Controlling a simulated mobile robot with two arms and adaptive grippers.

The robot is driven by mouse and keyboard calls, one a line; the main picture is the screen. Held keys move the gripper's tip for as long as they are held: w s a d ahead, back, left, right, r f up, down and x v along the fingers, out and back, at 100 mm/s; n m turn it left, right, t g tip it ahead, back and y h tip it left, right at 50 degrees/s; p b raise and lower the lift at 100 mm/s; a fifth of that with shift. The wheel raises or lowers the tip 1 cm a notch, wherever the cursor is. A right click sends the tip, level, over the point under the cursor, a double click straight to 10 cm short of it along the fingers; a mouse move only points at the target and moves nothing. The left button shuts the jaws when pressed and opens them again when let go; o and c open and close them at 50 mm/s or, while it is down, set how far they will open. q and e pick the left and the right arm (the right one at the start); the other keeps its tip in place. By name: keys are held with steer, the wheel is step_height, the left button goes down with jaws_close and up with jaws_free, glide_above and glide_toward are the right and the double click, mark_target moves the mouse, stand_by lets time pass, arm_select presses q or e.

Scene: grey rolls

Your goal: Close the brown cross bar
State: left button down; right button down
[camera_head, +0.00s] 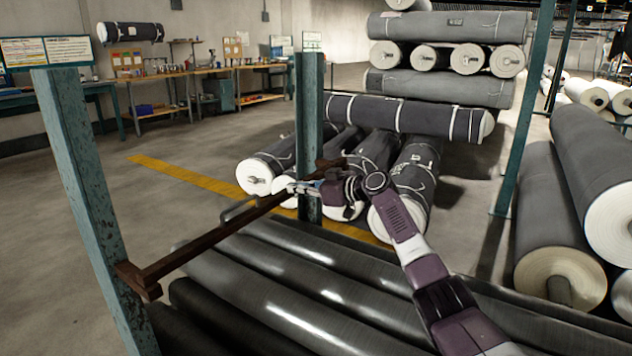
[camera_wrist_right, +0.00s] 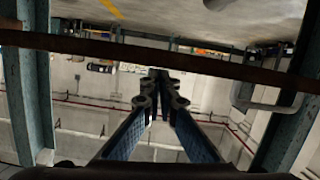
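The brown cross bar (camera_head: 215,237) runs from a brown bracket (camera_head: 138,281) on the left teal post (camera_head: 90,190) towards the middle teal post (camera_head: 308,115), above the dark rolls. My right gripper (camera_head: 290,187) is beside the bar's far part, close to the middle post. In the wrist view, the bar (camera_wrist_right: 90,46) crosses the upper picture, and my right gripper (camera_wrist_right: 159,76) has its fingertips together with nothing seen between them. Whether the bar's far end is seated is unclear. My left gripper is not in view.
Long dark rolls (camera_head: 290,290) lie below the bar. Stacked grey rolls (camera_head: 440,90) stand behind the middle post, and more rolls (camera_head: 560,220) lie at right. Floor at left is clear.

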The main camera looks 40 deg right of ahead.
steer(key=v, duration=1)
steer(key=shift+r, duration=0.15)
